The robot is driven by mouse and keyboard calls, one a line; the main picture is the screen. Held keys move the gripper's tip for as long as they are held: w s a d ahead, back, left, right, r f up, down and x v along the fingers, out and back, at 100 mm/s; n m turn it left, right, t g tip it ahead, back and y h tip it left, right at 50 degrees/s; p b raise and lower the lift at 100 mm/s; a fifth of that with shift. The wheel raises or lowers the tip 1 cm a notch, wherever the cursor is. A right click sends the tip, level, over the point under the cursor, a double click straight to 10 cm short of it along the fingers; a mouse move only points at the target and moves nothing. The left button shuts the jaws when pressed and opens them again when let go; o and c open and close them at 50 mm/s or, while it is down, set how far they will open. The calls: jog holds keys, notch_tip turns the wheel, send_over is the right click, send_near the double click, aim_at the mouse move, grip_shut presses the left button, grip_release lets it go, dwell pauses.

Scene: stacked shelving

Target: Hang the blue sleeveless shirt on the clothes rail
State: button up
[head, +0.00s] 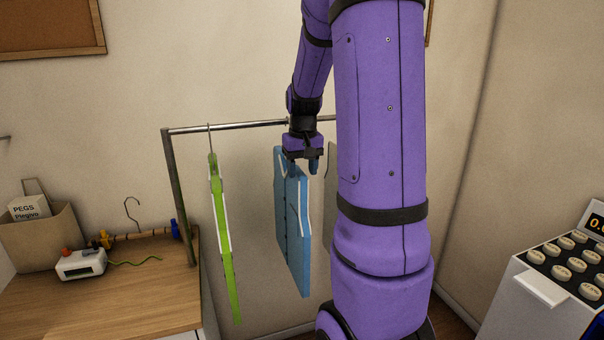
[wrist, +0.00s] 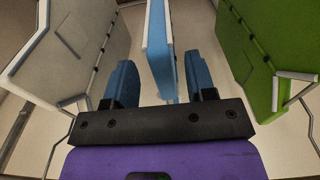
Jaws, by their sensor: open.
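The blue sleeveless shirt (head: 292,225) is a flat, stiff panel with white edging, upright below the clothes rail (head: 245,125) in the head view. My gripper (head: 302,165) is at its top edge, just under rail height. In the wrist view my gripper (wrist: 158,75) is open, its two blue fingers apart on either side of the blue shirt (wrist: 158,48), with visible gaps to both. The shirt's hanger hook is hidden by my gripper and wrist, so I cannot tell from these views how it meets the rail.
A green garment (head: 221,235) hangs on the rail left of the blue one; a grey garment (head: 329,195) is to its right, partly behind my arm. A wooden-topped counter (head: 150,290) holds a peg bag (head: 40,235) and loose hook. A keypad machine (head: 550,280) stands at right.

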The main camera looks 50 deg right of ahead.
jog(key=shift+r, duration=0.15)
jog(key=o, duration=0.6)
jog(key=shift+c, duration=0.2)
notch_tip(320, 180, up, 11)
jog(key=shift+s+a, duration=0.15)
jog(key=shift+s, duration=0.1)
